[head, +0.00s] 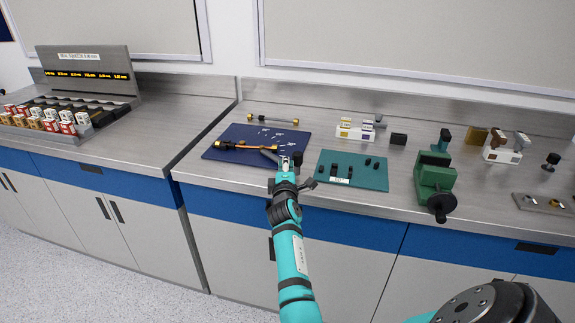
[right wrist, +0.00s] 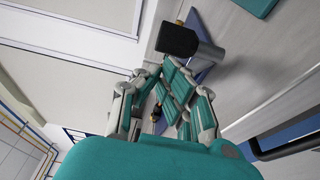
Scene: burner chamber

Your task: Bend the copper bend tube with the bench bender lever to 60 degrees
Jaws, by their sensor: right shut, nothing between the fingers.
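The bench bender sits on a dark blue mat (head: 222,134) with white angle marks on it. A copper tube (head: 243,146) with brass-coloured ends lies across the mat and looks about straight. The grey lever (head: 268,153) is short in view, near the tube's right end and partly hidden by my gripper. My right gripper (head: 290,160) is shut and empty at the mat's right front corner, close to the lever. In the right wrist view, the closed fingers (right wrist: 170,88) are below a dark cylindrical part (right wrist: 178,41), perhaps the lever's grip. Whether they touch it I cannot tell.
Another tube (head: 272,119) with brass ends lies behind the mat. A green mat (head: 340,180) with small dark parts is to the right, then a green vise (head: 434,180). White holders (head: 354,133) stand at the back. Boxes (head: 40,122) fill a rack at left.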

